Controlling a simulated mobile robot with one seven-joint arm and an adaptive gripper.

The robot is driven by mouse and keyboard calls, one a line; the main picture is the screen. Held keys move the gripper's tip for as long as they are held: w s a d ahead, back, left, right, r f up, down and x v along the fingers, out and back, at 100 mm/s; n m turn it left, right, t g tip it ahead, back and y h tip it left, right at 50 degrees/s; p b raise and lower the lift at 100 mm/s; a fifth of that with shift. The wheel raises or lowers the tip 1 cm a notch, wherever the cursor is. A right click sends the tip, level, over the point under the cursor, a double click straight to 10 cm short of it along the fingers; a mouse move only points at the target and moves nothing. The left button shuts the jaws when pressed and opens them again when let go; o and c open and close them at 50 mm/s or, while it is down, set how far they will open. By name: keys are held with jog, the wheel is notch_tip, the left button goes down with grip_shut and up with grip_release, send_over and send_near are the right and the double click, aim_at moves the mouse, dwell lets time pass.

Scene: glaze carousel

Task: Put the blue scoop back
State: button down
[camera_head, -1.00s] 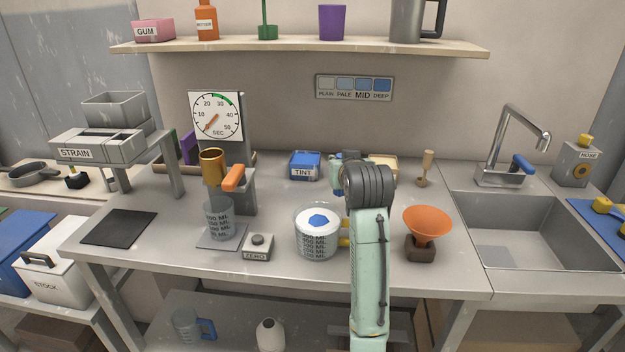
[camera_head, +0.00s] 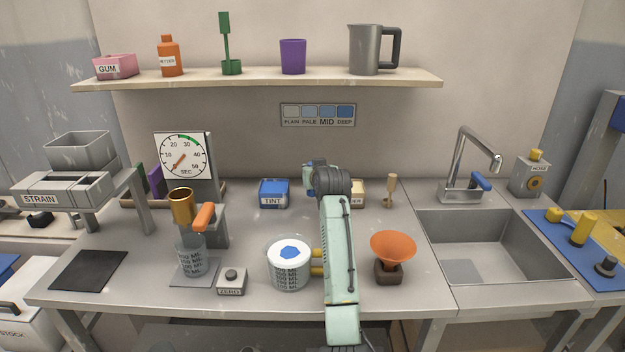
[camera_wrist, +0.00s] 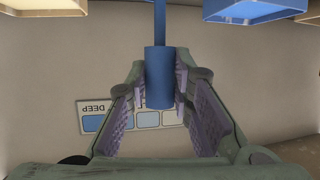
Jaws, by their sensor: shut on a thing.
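The blue scoop (camera_wrist: 159,76) shows in the wrist view as a thick blue handle with a thinner blue stem running up out of the picture. My gripper (camera_wrist: 160,88) is shut on the handle, with a finger on each side. The scoop's bowl is out of the wrist view. In the head view my arm covers most of the gripper, behind the beaker. The blue TINT box (camera_head: 273,194) stands just left of my gripper at the back of the bench. A blue box edge (camera_wrist: 262,10) also shows at the wrist view's top right.
A cream box (camera_head: 358,193) stands right of my gripper, partly hidden. A beaker (camera_head: 287,272) with white contents and a blue patch stands in front, beside my arm. An orange funnel (camera_head: 393,247) stands to the right. A shelf (camera_head: 260,80) hangs above.

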jog(key=shift+f+p, duration=0.65)
jog(key=shift+f, duration=1.05)
jog(key=shift+f, duration=0.15)
jog(key=c, duration=1.4)
grip_release()
jog(key=b+v, duration=0.3)
jog(key=v, duration=0.9)
jog(key=shift+r, duration=0.2)
